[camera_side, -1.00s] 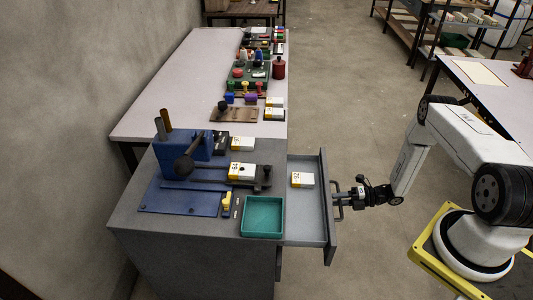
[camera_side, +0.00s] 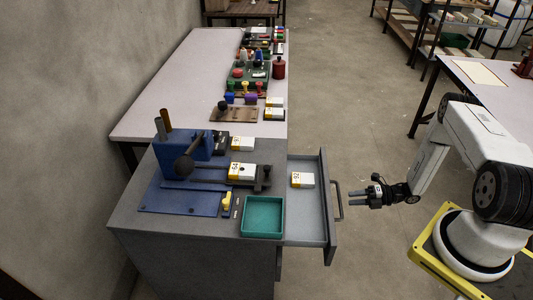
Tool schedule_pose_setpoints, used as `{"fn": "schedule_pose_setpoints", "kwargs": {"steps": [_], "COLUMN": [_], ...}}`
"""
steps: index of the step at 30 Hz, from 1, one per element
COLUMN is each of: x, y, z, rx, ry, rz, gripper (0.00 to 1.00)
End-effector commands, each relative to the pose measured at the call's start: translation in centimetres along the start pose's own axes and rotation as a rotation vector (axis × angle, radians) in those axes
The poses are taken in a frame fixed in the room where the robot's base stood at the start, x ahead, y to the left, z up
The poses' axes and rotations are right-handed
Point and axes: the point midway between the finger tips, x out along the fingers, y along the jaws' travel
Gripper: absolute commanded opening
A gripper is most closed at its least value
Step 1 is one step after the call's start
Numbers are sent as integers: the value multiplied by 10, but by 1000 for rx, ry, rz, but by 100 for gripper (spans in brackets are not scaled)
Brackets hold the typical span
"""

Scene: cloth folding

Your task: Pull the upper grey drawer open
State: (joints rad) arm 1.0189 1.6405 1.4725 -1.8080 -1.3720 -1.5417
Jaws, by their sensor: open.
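The upper grey drawer (camera_side: 304,222) stands pulled out from the right side of the grey cabinet (camera_side: 160,228). A dark bar handle (camera_side: 338,200) is on its front. A white and yellow box (camera_side: 302,180) lies inside the drawer. My gripper (camera_side: 356,199) is just to the right of the handle, apart from it. Its jaws are open and empty, pointing left toward the handle.
A blue press (camera_side: 185,160), a green tray (camera_side: 262,216) and several small boxes stand on the cabinet top. A long pale table (camera_side: 180,85) with tools runs behind. The floor (camera_side: 345,110) behind the drawer is clear.

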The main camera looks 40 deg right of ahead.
Motion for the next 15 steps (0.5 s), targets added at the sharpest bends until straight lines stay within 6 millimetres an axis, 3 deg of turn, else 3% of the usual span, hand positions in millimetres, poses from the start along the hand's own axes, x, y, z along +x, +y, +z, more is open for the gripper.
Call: {"fn": "schedule_pose_setpoints", "kwargs": {"steps": [6, 15], "x": [-20, -24], "y": [0, 0], "z": [0, 0], "rx": [0, -1], "ry": [-1, 0], "rz": [0, 0], "gripper": [49, 49]}}
